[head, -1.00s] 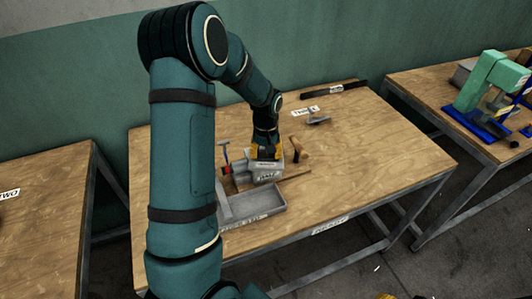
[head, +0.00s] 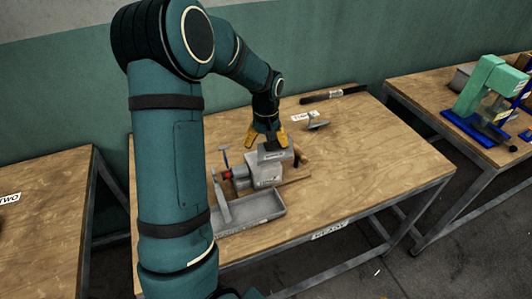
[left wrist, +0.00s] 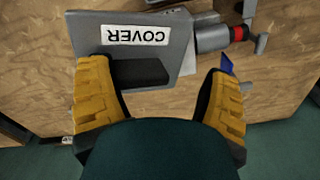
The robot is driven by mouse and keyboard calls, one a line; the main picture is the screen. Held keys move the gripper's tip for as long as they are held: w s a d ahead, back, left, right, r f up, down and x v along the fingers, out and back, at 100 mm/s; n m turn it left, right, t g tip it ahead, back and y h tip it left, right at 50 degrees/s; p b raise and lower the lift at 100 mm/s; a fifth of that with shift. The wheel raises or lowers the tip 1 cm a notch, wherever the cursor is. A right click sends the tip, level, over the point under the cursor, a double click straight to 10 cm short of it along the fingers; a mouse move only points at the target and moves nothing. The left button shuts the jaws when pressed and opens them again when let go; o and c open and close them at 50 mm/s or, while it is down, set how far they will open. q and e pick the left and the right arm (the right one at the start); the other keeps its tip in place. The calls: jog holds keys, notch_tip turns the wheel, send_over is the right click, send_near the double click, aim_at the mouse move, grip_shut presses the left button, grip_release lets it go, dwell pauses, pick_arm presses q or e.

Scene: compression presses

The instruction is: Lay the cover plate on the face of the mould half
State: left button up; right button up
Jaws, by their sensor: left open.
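The cover plate (head: 277,155), grey with a dark raised grip and a white label, lies flat on top of a grey block. That block, with a label on its front, looks like the mould half (head: 266,177). In the left wrist view the plate (left wrist: 88,38) reads COVER, and its dark grip (left wrist: 138,73) lies between my fingers. My left gripper (head: 266,140) is open just above the plate, with yellow fingers apart on either side of the grip; it also shows in the left wrist view (left wrist: 158,75). The exact seating of the plate's edges cannot be told. My right gripper is not in view.
A vice-like fitting with a red collar (head: 228,174) and blue handle (head: 224,157) adjoins the block. A grey tray (head: 262,211) stands in front. A small grey tool (head: 318,122) and a dark bar (head: 335,94) lie behind. The table's right side is clear.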

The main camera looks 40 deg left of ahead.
pick_arm(q)
notch_tip(320, 180, up, 5)
jog(key=shift+r, duration=0.2)
jog(key=o, duration=0.4)
jog(key=shift+r, duration=0.1)
notch_tip(320, 180, up, 12)
jog(key=shift+f, duration=0.1)
dwell(0.6)
